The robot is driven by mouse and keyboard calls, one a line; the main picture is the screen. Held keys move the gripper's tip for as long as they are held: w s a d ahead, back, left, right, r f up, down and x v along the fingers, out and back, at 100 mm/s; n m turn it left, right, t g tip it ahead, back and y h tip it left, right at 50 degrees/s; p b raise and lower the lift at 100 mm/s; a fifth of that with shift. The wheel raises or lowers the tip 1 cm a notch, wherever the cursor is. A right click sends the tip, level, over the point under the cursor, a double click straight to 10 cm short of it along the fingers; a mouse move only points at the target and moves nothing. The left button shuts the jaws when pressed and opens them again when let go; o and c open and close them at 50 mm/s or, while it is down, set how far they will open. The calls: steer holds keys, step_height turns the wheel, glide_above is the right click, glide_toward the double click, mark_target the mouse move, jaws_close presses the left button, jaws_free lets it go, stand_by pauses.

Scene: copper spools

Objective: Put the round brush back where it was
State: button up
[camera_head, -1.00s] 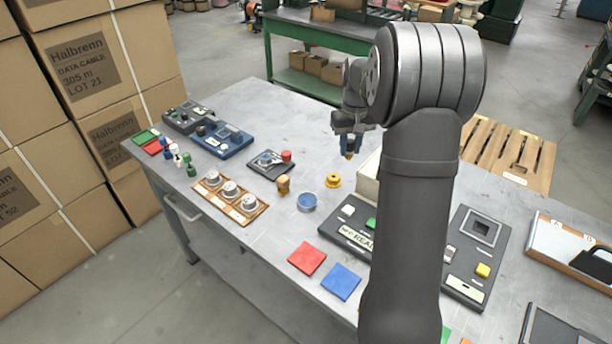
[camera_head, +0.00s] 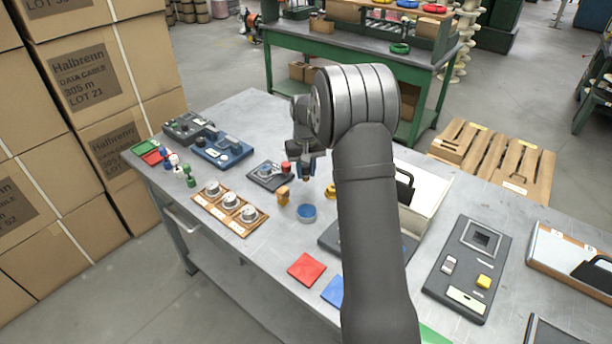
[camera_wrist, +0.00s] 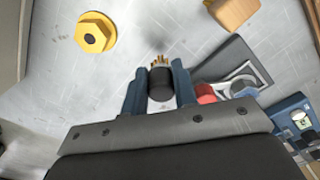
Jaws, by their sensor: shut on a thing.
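The round brush (camera_wrist: 160,83) has a dark round body and short brass-coloured bristles, seen between the two blue fingers in the wrist view. My gripper (camera_wrist: 158,90) is shut on it, with the bristles pointing away from the palm. The wrist view shows bare table beyond the bristles. I cannot tell the exact height of the brush.
A wooden block (camera_head: 283,195) and a blue round dish (camera_head: 307,212) stand close by. A wooden rack with several round knobs (camera_head: 230,208) lies to the left. A blue panel (camera_head: 222,150) is farther back. A red square (camera_head: 306,268) lies in front.

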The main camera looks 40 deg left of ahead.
mark_target(306, 167)
steer(key=shift+f, duration=1.15)
steer(key=shift+f, duration=0.15)
steer(key=o, duration=0.9)
steer(key=shift+o, duration=0.2)
step_height(306, 167, up, 12)
steer(key=shift+r, duration=0.2)
